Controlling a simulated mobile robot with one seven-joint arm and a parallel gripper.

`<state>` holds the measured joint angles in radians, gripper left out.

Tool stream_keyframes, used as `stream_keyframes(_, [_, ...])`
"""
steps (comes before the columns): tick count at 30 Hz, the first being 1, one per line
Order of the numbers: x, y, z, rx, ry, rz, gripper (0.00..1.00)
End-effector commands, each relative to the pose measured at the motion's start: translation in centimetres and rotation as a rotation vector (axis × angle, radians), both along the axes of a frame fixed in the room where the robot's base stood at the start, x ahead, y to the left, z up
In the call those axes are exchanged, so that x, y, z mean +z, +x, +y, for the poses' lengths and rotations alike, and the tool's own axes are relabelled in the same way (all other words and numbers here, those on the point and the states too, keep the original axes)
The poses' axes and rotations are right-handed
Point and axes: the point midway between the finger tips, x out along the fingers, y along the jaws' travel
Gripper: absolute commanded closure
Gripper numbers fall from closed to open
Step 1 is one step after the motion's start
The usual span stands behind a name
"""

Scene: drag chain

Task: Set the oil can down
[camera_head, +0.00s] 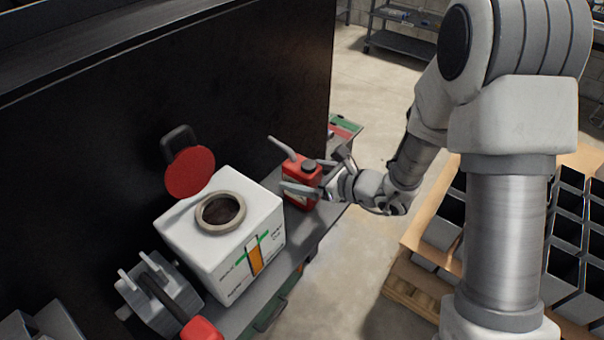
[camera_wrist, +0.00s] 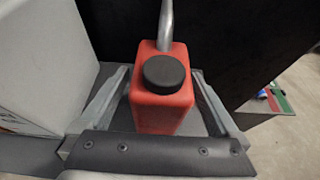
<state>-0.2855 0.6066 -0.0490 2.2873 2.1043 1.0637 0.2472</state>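The red oil can (camera_head: 298,176) stands upright on the grey shelf beside the white tank. It has a dark cap and a thin grey spout. It also shows in the wrist view (camera_wrist: 160,111), its black cap towards the camera. My gripper (camera_head: 322,174) is at the can, one finger on either side of it. In the wrist view, the open fingers (camera_wrist: 161,75) flank the can, with narrow gaps on both sides. The can's underside is hidden, but it appears to rest on the shelf.
The white tank (camera_head: 190,245) has an open round filler neck (camera_head: 220,211) and a raised red lid (camera_head: 190,173). A grey machine part with a red end stands left of it. A dark panel (camera_head: 200,80) rises behind. A wooden rack of bins (camera_head: 425,285) stands right.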

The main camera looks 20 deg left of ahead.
Motion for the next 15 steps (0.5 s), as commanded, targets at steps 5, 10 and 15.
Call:
stream_keyframes(5, [0.2, 0.0, 0.0, 0.000, 0.000, 0.000, 0.03])
stream_keyframes(10, [1.0, -0.4, -1.4, -0.005, 0.001, -0.001, 0.03])
stream_keyframes(15, [2.5, -1.7, -4.6, -0.006, 0.000, -0.002, 0.03])
